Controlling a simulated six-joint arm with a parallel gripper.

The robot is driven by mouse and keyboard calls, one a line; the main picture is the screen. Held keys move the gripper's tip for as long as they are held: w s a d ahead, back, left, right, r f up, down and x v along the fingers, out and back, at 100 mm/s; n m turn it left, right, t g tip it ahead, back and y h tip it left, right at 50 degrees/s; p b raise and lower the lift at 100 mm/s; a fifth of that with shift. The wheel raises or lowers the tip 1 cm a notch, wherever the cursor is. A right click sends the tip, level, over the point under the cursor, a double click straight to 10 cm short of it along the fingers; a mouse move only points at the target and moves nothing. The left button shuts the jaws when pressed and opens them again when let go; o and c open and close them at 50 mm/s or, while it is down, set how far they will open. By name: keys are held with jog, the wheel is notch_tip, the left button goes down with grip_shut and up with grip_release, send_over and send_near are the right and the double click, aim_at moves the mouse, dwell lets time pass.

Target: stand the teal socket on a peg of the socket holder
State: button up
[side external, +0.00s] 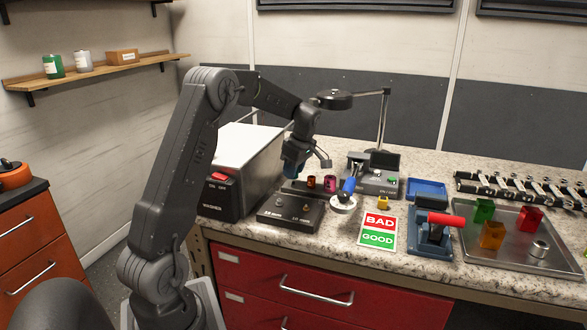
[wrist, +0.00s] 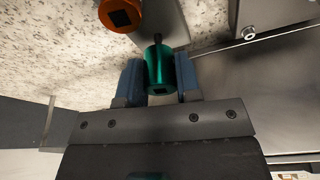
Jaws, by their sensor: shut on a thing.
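My gripper (side external: 293,162) is above the left end of the dark socket holder (side external: 297,188) in the side view. In the wrist view the blue fingers of my gripper (wrist: 160,80) are shut on the teal socket (wrist: 159,66), one on each side. The socket's square hole faces the camera. A dark peg (wrist: 157,39) shows just past the socket's far end; I cannot tell whether the socket touches it. The teal socket is not discernible in the side view.
An orange socket (side external: 311,182) and a magenta socket (side external: 330,183) stand on the holder. The orange one is close to the teal socket in the wrist view (wrist: 119,14). A black box (side external: 290,213) is in front, the parts washer (side external: 238,170) to the left.

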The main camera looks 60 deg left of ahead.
jog(key=shift+f, duration=1)
dwell(0.4)
jog(key=o, duration=1)
jog(key=v, duration=1.4)
jog(key=s+d+r+m+t, duration=0.25)
jog(key=d+m, duration=0.25)
jog(key=d, duration=0.4)
jog(key=s+d+f+m+t+h, duration=0.1)
jog(key=s+d+m+t, duration=0.1)
jog(key=s+d+m, duration=0.7)
jog(key=s+d+f+m+t+h, duration=0.1)
jog(key=s+d+f+m+t, duration=0.1)
jog(key=s+d+m, duration=0.7)
jog(key=d+m, duration=0.1)
jog(key=d, duration=0.2)
jog(key=shift+s+d+f+t+h, duration=0.25)
jog(key=shift+s+f+t+h, duration=0.05)
jog(key=shift+t+h, duration=0.1)
